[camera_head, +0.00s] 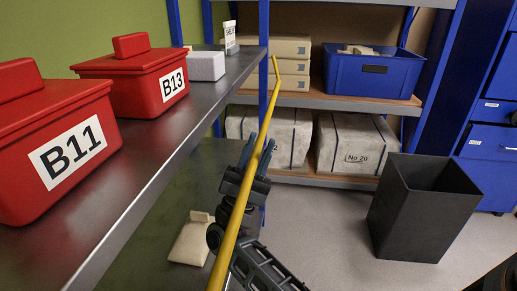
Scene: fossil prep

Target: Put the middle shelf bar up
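The bar passes across the gripper's body and between the two fingers in the picture. I cannot tell whether the fingers touch the bar. The bar's near end is out of view.
Red boxes B11 (40,142) and B13 (135,82) and a white block (205,66) stand on the shelf. A blue bin (371,82) sits on a rack behind. A dark open bin (412,220) stands on the floor at right. A pale object (191,241) lies lower left.

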